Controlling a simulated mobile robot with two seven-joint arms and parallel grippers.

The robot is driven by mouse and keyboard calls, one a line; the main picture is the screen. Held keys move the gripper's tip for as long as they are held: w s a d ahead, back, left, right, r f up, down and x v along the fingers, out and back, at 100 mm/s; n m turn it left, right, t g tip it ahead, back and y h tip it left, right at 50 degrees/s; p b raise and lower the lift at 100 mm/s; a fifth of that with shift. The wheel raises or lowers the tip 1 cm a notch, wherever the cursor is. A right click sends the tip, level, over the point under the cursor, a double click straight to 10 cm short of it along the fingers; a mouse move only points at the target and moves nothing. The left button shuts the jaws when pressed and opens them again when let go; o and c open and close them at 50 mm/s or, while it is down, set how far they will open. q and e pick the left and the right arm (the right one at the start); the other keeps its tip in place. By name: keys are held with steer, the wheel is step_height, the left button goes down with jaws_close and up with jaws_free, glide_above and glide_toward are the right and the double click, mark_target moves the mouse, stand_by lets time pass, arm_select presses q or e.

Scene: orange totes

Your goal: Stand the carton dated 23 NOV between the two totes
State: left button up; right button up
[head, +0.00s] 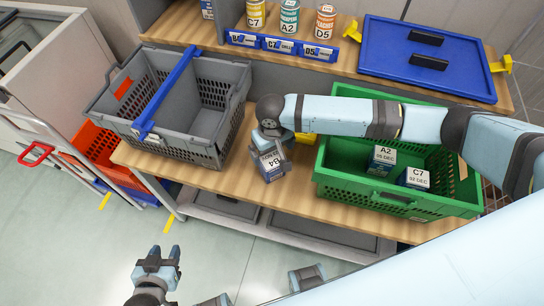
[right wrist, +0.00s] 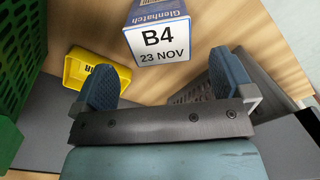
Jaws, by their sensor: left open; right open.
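The carton labelled B4, 23 NOV (head: 272,162) stands on the wooden table in the gap between the grey tote (head: 206,152) and the green tote (head: 330,182). Its label faces up, and it touches neither tote that I can see. In the right wrist view the carton (right wrist: 160,38) shows its label and a blue side reading Glenhatch. My right gripper (head: 268,138) is just above the carton; its fingers (right wrist: 165,68) are spread apart and empty, with the carton beyond them. My left gripper (head: 158,261) is open and empty over the floor in front of the table.
Cartons A2 (head: 384,155) and C7 (head: 416,178) sit in the green tote. A yellow tray (right wrist: 97,71) lies beside the carton. A blue bar (head: 168,92) crosses the grey tote. The shelf behind holds several cans and a blue lid (head: 400,62).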

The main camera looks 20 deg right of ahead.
step_height(320, 180, up, 6)
steer(key=shift+r, duration=0.15)
steer(key=shift+s, duration=0.1)
stand_by(0.5)
